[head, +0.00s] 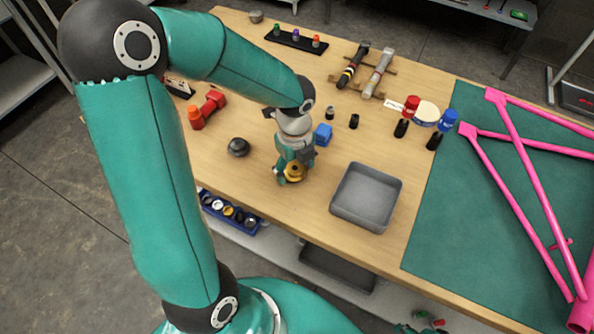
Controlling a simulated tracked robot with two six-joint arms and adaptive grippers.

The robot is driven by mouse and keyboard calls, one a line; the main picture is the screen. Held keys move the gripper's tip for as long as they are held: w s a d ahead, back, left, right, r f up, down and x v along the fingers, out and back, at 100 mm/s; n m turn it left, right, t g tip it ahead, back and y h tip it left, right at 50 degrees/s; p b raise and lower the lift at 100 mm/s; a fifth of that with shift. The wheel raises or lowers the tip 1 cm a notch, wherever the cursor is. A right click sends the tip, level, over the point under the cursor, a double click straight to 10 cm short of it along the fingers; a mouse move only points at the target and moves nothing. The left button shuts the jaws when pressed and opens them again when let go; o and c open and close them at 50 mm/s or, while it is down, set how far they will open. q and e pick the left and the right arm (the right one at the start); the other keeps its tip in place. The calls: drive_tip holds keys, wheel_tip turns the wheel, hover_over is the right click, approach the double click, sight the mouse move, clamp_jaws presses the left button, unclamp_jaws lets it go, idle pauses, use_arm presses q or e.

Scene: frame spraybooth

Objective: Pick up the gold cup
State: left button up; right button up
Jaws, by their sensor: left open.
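The gold cup (294,173) is a small round gold piece near the front edge of the wooden bench, left of the grey tray. My left gripper (289,167) is right over it, pointing down with its fingers apart. The gripper partly hides the cup. I cannot tell whether the fingers touch it. My right gripper is not in view.
The grey tray (344,207) stands close to the right. A blue block (323,134) lies just behind the gripper and a dark ball (238,147) to its left. A pink frame (532,185) lies on the green mat (428,235).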

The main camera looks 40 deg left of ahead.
use_arm(q)
drive_tip(key=c, duration=1)
drive_tip(key=shift+r, duration=0.1)
